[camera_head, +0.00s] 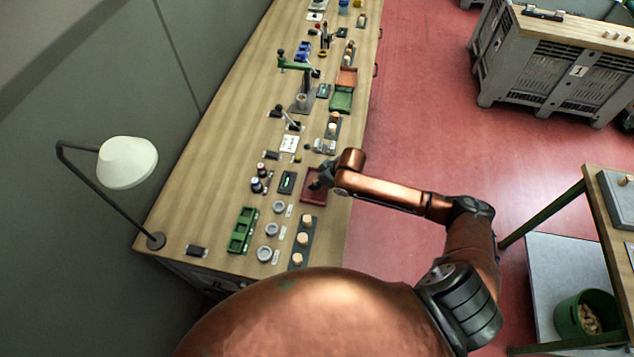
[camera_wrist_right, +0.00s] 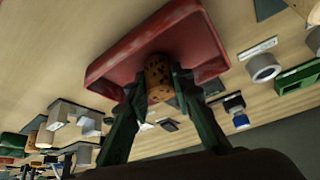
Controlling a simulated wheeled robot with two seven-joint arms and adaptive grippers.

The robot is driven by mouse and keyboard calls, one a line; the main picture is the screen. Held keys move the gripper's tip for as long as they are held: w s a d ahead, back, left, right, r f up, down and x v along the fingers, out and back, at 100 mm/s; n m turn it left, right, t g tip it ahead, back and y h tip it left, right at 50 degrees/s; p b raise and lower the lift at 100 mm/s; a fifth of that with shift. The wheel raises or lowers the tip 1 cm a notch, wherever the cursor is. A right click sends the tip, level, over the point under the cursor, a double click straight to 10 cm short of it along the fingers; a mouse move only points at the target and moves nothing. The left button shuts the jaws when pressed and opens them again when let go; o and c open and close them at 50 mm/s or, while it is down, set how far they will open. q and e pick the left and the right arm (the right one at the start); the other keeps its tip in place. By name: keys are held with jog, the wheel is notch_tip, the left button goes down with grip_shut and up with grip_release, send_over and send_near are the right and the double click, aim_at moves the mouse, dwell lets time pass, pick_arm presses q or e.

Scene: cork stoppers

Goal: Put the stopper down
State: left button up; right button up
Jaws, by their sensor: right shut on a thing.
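My right gripper (camera_head: 320,181) reaches over the workbench from the right, above a small red tray (camera_head: 313,198). In the right wrist view the gripper (camera_wrist_right: 158,88) has its two dark green fingers shut on a speckled brown cork stopper (camera_wrist_right: 158,71). The stopper's far end lies against the red tray (camera_wrist_right: 115,62) in that picture. I cannot tell whether it touches the tray floor. In the head view the stopper is hidden by the gripper. My left gripper is not in view.
A dark strip with several light stoppers (camera_head: 303,239) stands in front of the tray. A green rack (camera_head: 243,231), round grey dishes (camera_head: 271,230) and a small dark-green device (camera_head: 287,183) are to the left. A lever press (camera_head: 302,82) stands farther back.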

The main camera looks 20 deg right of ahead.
jog(key=o, duration=0.8)
jog(key=shift+f, duration=0.1)
jog(key=shift+c, duration=0.2)
jog(key=shift+r, duration=0.2)
jog(key=v, duration=1.2)
jog(key=shift+f, duration=0.1)
